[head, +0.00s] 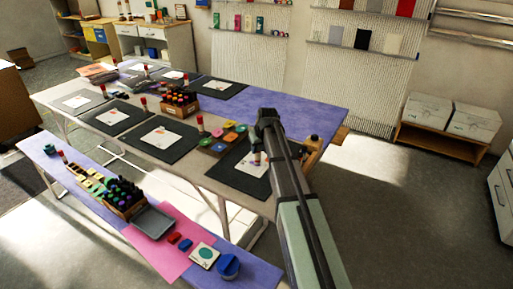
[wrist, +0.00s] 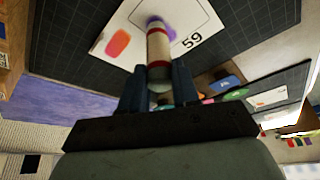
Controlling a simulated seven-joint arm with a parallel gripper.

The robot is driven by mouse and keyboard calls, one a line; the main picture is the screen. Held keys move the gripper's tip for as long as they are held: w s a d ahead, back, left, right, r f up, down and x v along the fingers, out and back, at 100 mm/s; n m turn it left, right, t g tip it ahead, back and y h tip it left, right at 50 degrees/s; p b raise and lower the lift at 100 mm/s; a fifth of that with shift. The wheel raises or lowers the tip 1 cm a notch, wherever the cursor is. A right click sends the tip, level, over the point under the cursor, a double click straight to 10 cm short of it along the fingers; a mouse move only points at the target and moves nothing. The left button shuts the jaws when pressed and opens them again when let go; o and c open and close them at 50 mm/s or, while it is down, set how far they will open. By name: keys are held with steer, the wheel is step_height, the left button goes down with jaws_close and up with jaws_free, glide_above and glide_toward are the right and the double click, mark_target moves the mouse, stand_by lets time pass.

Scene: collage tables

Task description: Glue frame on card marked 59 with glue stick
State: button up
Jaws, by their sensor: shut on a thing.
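In the wrist view my gripper (wrist: 158,88) is shut on a glue stick (wrist: 159,48), a white tube with red bands. The stick's far end meets the card marked 59 (wrist: 205,30) at a purple smear, by a corner of the thin printed frame. The card is white, with an orange-red patch on it, and lies on a dark gridded mat (wrist: 255,14). In the head view my gripper (head: 258,158) is over the card (head: 248,168) on the near right mat (head: 228,177); the arm hides part of the mat.
Coloured pieces (head: 219,147) lie just left of this mat. Other mats with cards and red-capped sticks stand along the table (head: 310,92). A crate of dark bottles (head: 180,100) is at the back. A front bench (head: 262,272) holds a bottle crate (head: 124,196) and grey tray (head: 153,222).

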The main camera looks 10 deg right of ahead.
steer(key=shift+s+d, duration=0.4)
steer(key=shift+s, duration=0.05)
steer(key=shift+d, duration=0.1)
steer(key=shift+s+d+r, duration=0.1)
steer(key=shift+s+d, duration=0.3)
steer(key=shift+s, duration=0.05)
steer(key=shift+s+a, duration=0.1)
steer(key=shift+s+a, duration=0.3)
steer(key=shift+a, duration=0.05)
steer(key=shift+s, duration=0.1)
steer(key=shift+s+a+f, duration=0.2)
steer(key=shift+s+a, duration=0.1)
steer(key=shift+a, duration=0.15)
